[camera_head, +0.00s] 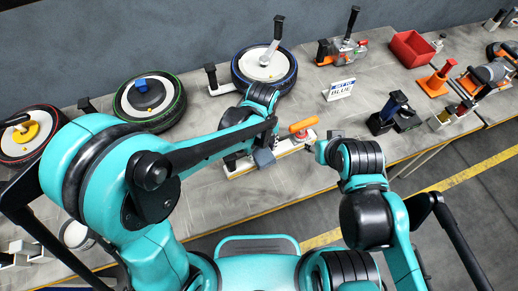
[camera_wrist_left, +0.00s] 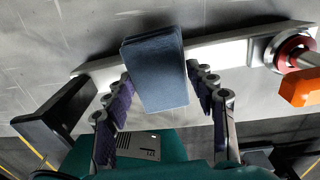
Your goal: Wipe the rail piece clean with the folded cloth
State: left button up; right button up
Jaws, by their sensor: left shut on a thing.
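The folded cloth (camera_head: 264,158) is a small blue-grey pad, seen at the front of the table in the head view. My left gripper (camera_wrist_left: 160,76) is shut on the cloth (camera_wrist_left: 156,85), with one finger at each side. The rail piece (camera_head: 240,169) is a pale, narrow bar lying along the table. In the left wrist view the rail piece (camera_wrist_left: 222,56) runs behind the cloth, which hides its middle. I cannot tell whether cloth and rail touch. My right gripper (camera_head: 326,147) is near the rail's right end, its fingers too small to read.
An orange-handled clamp (camera_head: 303,124) sits at the rail's right end. Bare table (camera_head: 205,200) lies at the front left.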

pick_arm(q)
jog(key=shift+w+d, duration=0.25)
jog(key=shift+d, duration=0.3)
jog(key=shift+w+d, duration=0.2)
jog(key=shift+d, duration=0.35)
jog(key=shift+s+a, duration=0.25)
jog(key=shift+a, duration=0.3)
jog(key=shift+a, duration=0.1)
jog(key=shift+s+a, duration=0.35)
jog(key=shift+a, duration=0.45)
jog(key=shift+a, duration=0.1)
jog(key=shift+s+a+b, duration=0.3)
jog(key=shift+s+a, duration=0.1)
jog(key=shift+a, duration=0.35)
notch_tip(320, 180, up, 7)
jog(key=p, duration=0.5)
